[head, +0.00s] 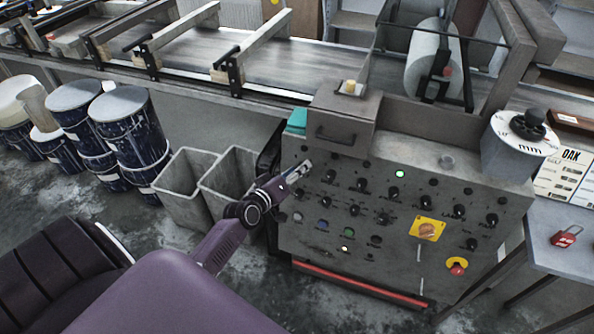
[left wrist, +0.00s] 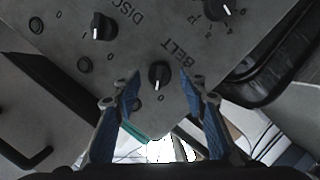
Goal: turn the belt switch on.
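The belt switch (left wrist: 159,74) is a black rotary knob on the grey control panel (head: 420,178), beside the printed word BELT in the left wrist view. Its white mark points toward a 0. My left gripper (left wrist: 160,82) is open, with its two blue fingers apart and the knob between the fingertips in the picture. I cannot tell whether either finger touches it. In the head view my left gripper (head: 302,170) is at the panel's upper left corner and hides the switch there. My right gripper is not in view.
Other black knobs, such as the DISC knob (left wrist: 103,27), sit close by. A drawer handle (head: 334,138) and a teal object (head: 297,121) are near the gripper. A yellow-backed orange switch (head: 428,230) and red button (head: 457,267) are lower right. Grey bins (head: 184,190) stand left.

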